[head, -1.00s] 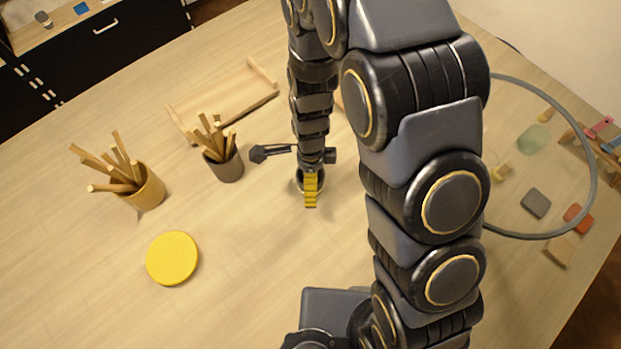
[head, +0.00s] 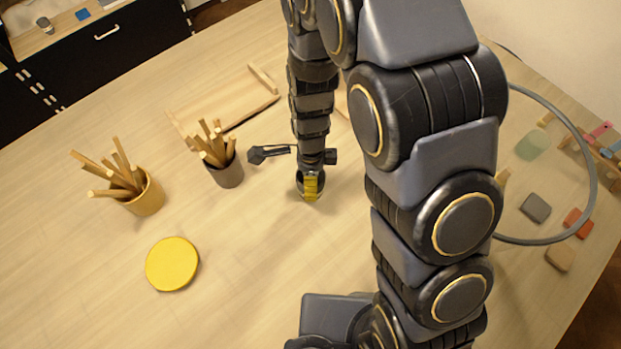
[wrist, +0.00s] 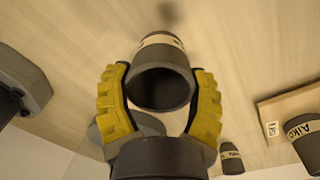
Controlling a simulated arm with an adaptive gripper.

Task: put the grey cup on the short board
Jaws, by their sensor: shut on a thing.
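My gripper (wrist: 160,100) has yellow fingers closed on both sides of a grey cup (wrist: 160,58) with a pale, lettered band. Its dark open mouth faces the wrist camera. In the head view my gripper (head: 311,187) is over the middle of the table, and my fingers and wrist cover most of the cup. A pale wooden board (head: 262,112) with raised ends lies at the back left, left of my gripper. A bit of another wooden piece (head: 341,103) shows behind my arm, mostly hidden. I cannot tell which is the short board.
A grey pot of sticks (head: 228,174) stands left of my gripper, a tan pot of sticks (head: 147,198) farther left. A yellow disc (head: 172,264) lies front left. The wrist view shows dark labelled cups (wrist: 303,130) at the right, by a labelled wooden board (wrist: 268,107). Front-centre table is clear.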

